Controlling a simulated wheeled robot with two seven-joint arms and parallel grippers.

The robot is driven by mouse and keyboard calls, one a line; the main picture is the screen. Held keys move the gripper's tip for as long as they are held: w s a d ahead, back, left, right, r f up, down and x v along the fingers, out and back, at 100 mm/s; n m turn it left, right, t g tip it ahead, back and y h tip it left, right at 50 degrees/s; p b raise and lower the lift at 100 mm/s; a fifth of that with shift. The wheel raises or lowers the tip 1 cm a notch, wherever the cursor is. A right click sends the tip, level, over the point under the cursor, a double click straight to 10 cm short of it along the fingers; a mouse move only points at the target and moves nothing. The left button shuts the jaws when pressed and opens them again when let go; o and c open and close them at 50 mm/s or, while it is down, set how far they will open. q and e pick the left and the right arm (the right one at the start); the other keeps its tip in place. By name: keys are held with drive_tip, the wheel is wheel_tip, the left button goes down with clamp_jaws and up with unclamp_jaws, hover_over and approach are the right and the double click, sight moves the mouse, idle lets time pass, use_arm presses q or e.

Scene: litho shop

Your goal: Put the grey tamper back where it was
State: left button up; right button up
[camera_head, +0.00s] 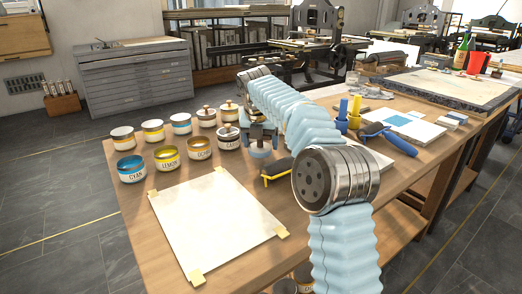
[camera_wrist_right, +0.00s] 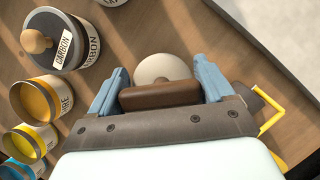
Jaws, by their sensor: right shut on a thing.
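My right gripper (camera_head: 261,133) reaches over the wooden table with its jaws pointing down, just right of the lidded carbon can (camera_head: 228,137). It is shut on the grey tamper (camera_head: 260,152), whose pale rounded part shows below the jaws. In the right wrist view the blue fingers of the gripper (camera_wrist_right: 160,88) stand on both sides of a brown part, with the tamper's pale round part (camera_wrist_right: 161,68) just beyond. I cannot tell whether the tamper touches the table. My left gripper is not in view.
Several ink cans, including cyan (camera_head: 131,171), stand in two rows at left. A white sheet (camera_head: 215,220) is taped in front. A black tool with a yellow frame (camera_head: 276,171) lies close right of the gripper. A blue-handled roller (camera_head: 390,136) lies farther right.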

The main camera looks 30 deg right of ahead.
wheel_tip(320, 180, down, 3)
drive_tip(key=shift+s+r+b, duration=0.1)
drive_tip(key=shift+b, duration=0.2)
drive_tip(key=o, duration=1.1)
drive_tip(key=p+v, duration=0.2)
drive_tip(key=v, duration=1)
